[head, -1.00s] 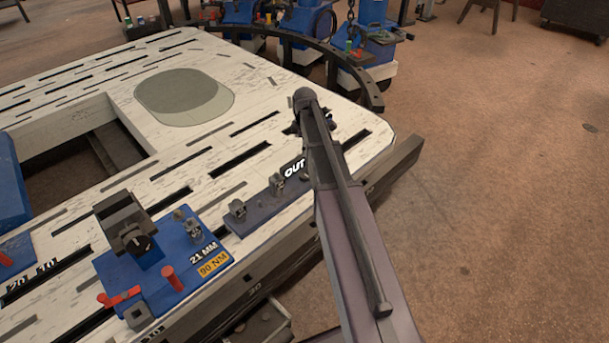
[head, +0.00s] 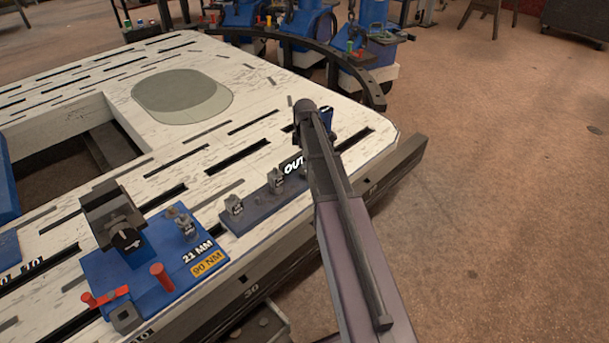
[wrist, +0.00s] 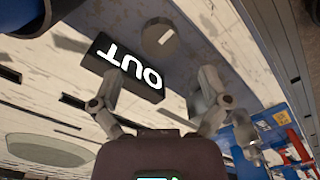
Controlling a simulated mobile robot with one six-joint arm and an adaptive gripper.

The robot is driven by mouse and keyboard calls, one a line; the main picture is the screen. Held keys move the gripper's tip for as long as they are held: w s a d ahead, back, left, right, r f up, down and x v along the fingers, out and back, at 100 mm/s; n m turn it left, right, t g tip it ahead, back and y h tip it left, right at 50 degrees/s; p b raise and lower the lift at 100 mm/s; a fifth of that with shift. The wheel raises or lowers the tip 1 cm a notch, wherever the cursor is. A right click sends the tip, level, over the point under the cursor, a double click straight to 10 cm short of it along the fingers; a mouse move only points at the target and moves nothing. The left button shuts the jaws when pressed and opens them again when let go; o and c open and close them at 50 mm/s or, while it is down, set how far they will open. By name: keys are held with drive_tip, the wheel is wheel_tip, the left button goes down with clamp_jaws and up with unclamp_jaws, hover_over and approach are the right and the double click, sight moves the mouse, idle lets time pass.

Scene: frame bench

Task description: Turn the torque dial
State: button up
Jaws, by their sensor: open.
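The plate bears the labels "21 MM" and "90 NM". My gripper is hidden behind my arm in the head view, at the "OUT" sign (head: 294,165), right of and beyond the dial. In the wrist view my gripper (wrist: 157,100) is open and empty, its two fingers apart, with the "OUT" sign (wrist: 125,68) in front of and between them.
A dark rail (head: 262,207) with small grey sockets (head: 235,205) lies between the plate and the sign. Red pegs (head: 161,276) stand on the plate's near side. The white slotted bench (head: 215,150) has a large opening at left.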

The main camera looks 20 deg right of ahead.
sight(305, 170)
drive_tip(key=shift+f+b, duration=2.65)
drive_tip(key=shift+f, duration=0.25)
drive_tip(key=c, duration=1.1)
